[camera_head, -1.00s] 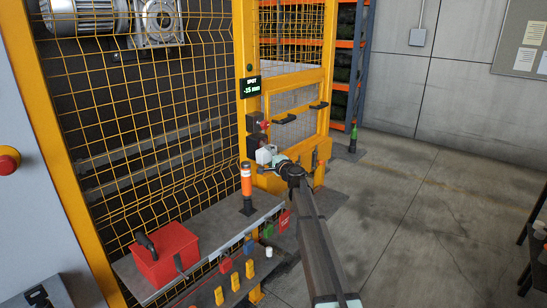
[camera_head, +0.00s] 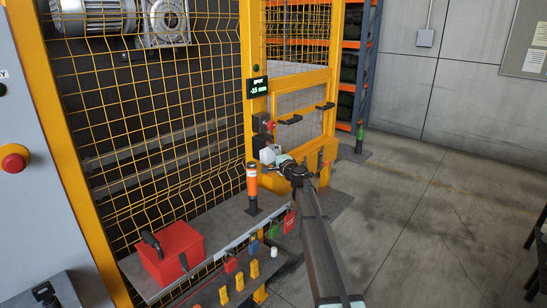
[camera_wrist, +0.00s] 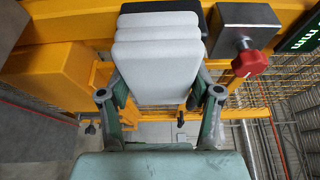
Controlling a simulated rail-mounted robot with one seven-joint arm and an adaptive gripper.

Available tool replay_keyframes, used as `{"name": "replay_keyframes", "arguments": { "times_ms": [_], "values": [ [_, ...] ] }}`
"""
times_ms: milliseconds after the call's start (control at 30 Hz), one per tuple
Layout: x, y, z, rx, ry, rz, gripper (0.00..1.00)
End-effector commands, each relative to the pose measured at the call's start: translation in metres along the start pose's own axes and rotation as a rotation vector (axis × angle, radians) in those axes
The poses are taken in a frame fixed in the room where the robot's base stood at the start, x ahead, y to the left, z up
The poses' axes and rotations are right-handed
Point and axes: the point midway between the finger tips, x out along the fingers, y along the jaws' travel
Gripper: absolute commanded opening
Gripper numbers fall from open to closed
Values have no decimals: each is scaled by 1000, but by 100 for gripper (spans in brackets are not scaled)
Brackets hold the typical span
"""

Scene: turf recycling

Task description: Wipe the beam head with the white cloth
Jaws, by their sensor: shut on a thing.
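The white cloth (camera_wrist: 157,62) is a folded, layered pad between my gripper's fingers (camera_wrist: 160,95) in the wrist view. My gripper is shut on it. In the head view, the white cloth (camera_head: 269,154) shows at the tip of my gripper (camera_head: 280,160), close against the yellow gate post. A black housing (camera_wrist: 208,14), apparently the beam head, shows only at its edges behind the cloth. In the head view this dark housing (camera_head: 257,144) is just left of the cloth. I cannot tell whether cloth and housing touch.
A grey box with a red knob (camera_wrist: 249,63) sits right beside the cloth. A display (camera_head: 258,88) reading "SPOT -15 mm" hangs above. An orange-and-white post (camera_head: 252,181) and a red box (camera_head: 174,253) stand on the shelf below. Open floor lies right.

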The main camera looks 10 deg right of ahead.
Motion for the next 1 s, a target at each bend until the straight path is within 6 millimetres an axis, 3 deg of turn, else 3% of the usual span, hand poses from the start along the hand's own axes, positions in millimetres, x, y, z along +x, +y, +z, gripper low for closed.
{"name": "replay_keyframes", "arguments": {
  "times_ms": [1000],
  "values": [
    [18, 0, 7, 0, 0, 0, 36]
  ]
}}
